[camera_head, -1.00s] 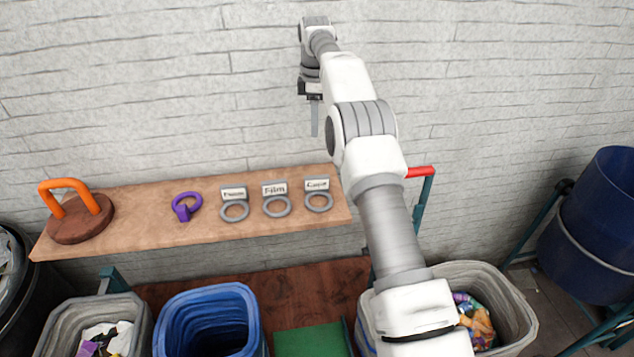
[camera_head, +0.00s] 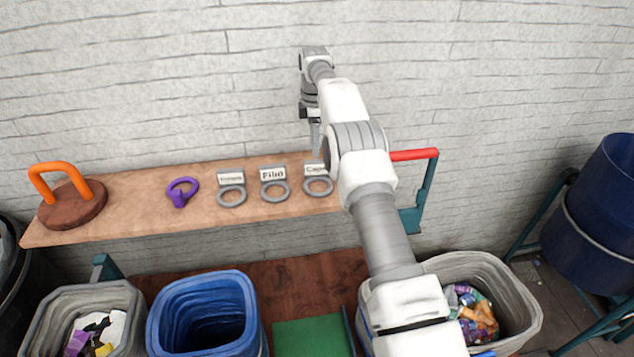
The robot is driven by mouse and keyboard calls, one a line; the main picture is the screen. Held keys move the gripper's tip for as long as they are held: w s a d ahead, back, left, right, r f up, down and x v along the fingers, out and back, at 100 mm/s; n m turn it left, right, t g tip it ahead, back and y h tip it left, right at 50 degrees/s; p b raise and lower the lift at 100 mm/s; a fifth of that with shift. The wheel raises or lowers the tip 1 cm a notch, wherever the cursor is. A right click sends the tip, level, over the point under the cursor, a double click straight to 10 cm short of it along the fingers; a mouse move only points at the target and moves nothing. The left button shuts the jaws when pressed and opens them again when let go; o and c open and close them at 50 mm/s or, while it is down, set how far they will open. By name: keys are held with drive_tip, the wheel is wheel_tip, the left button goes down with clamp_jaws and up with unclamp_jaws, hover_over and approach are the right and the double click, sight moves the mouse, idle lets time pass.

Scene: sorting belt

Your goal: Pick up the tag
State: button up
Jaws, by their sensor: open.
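Three grey ring tags with white label plates stand in a row on the wooden shelf (camera_head: 130,205). The left tag (camera_head: 231,195) has a label I cannot read clearly. The middle tag (camera_head: 274,190) reads "Film". The right tag (camera_head: 318,186) appears to read "Caps". My gripper (camera_head: 315,138) is open, with its fingers pointing down just above or behind the right tag's label. I cannot tell whether they touch it. Nothing shows between the fingers.
A purple ring (camera_head: 182,191) and an orange-handled wooden block (camera_head: 70,195) sit on the shelf to the left. Below are a grey bin (camera_head: 60,300), a blue bin (camera_head: 205,285) and a filled bin (camera_head: 505,290). A red-topped teal post (camera_head: 425,180) stands at the shelf's right end.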

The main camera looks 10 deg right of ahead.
sight(316, 160)
drive_tip(key=shift+w+d+f+p, duration=0.15)
drive_tip(key=shift+f+p, duration=0.2)
drive_tip(key=shift+f, duration=1.8)
drive_tip(key=shift+s+d+f+p, duration=0.1)
drive_tip(key=shift+f+p, duration=0.25)
drive_tip(key=shift+f, duration=1.75)
drive_tip(key=shift+c, duration=0.3)
clamp_jaws()
